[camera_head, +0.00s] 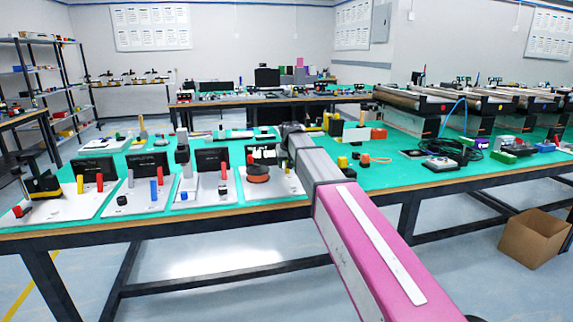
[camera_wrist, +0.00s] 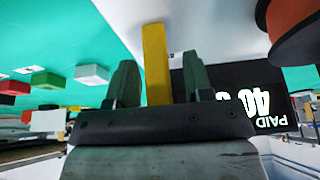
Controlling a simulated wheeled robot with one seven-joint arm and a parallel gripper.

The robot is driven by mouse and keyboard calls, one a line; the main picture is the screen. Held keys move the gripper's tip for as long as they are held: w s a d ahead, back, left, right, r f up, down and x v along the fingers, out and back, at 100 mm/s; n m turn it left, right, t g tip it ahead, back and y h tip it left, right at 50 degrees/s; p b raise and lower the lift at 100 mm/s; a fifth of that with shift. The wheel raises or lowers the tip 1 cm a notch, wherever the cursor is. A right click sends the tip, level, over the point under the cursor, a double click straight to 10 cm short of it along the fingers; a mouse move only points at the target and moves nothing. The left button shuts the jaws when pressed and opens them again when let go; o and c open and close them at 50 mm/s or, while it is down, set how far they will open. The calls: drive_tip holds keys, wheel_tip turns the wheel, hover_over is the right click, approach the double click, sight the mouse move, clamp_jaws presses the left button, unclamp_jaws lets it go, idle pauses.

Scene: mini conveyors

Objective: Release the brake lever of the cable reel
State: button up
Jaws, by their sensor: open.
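The cable reel (camera_head: 258,173) is a reddish-brown spool with dark flanges on a pale base plate (camera_head: 284,190) near the table's front edge. In the wrist view part of the reel (camera_wrist: 295,18) shows at the upper right. A yellow upright lever (camera_wrist: 157,65) stands between the two dark green fingers of my gripper (camera_wrist: 160,62), with a gap on each side. My gripper is open. In the head view my arm hides the lever, and I cannot make out the fingertips clearly.
A black panel (camera_wrist: 225,92) with white text stands beside the lever. Several similar plates with red, yellow and blue upright parts (camera_head: 153,190) stand to the left. Conveyors (camera_head: 425,98) are at the back right. A cardboard box (camera_head: 535,238) sits on the floor.

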clamp_jaws()
drive_tip(key=shift+s+d+t+y, duration=0.25)
drive_tip(key=shift+s+t, duration=0.35)
drive_tip(key=shift+t, duration=0.5)
drive_tip(key=shift+s+r+t+y, duration=0.1)
drive_tip(key=shift+s+t+y, duration=0.1)
drive_tip(key=shift+t, duration=0.35)
drive_tip(key=shift+s+r+t+y, duration=0.1)
drive_tip(key=shift+t+y, duration=0.05)
drive_tip(key=shift+t, duration=0.4)
drive_tip(key=shift+w, duration=0.1)
unclamp_jaws()
